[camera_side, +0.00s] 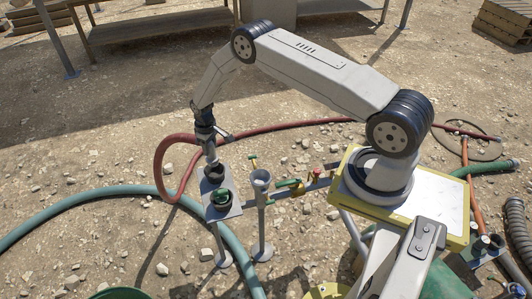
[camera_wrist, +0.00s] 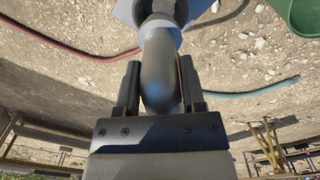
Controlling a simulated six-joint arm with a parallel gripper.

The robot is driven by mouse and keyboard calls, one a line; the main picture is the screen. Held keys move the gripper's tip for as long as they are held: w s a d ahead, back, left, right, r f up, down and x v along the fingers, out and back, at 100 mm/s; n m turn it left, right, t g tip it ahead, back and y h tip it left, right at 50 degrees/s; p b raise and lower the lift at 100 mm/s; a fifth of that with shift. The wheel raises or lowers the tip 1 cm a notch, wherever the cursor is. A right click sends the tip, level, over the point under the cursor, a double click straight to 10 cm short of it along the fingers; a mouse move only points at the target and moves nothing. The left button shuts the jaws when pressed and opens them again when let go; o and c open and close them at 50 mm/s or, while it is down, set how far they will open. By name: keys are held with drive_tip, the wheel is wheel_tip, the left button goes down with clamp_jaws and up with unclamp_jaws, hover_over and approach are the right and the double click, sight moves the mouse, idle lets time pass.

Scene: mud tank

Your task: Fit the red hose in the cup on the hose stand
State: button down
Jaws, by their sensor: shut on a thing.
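My gripper (camera_side: 208,136) points down above the hose stand (camera_side: 234,211), a grey plate on a leg. In the wrist view its two fingers (camera_wrist: 158,84) are shut on a dark grey bent end piece (camera_wrist: 159,66) of the red hose. The red hose (camera_side: 162,158) loops out to the left of the gripper. Its grey end (camera_side: 211,154) hangs down over a dark cup (camera_side: 213,175) at the back of the plate. I cannot tell whether the end is inside the cup or just above it. A green-topped fitting (camera_side: 222,197) sits in front on the plate.

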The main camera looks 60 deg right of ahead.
sight(212, 159)
drive_tip(key=shift+f, duration=1.2)
drive_tip(key=shift+f, duration=2.2)
idle(1.4)
drive_tip(key=shift+c, duration=1)
unclamp_jaws()
drive_tip(key=shift+o, duration=0.5)
drive_tip(key=shift+f, duration=0.1)
drive_tip(key=shift+r, duration=4)
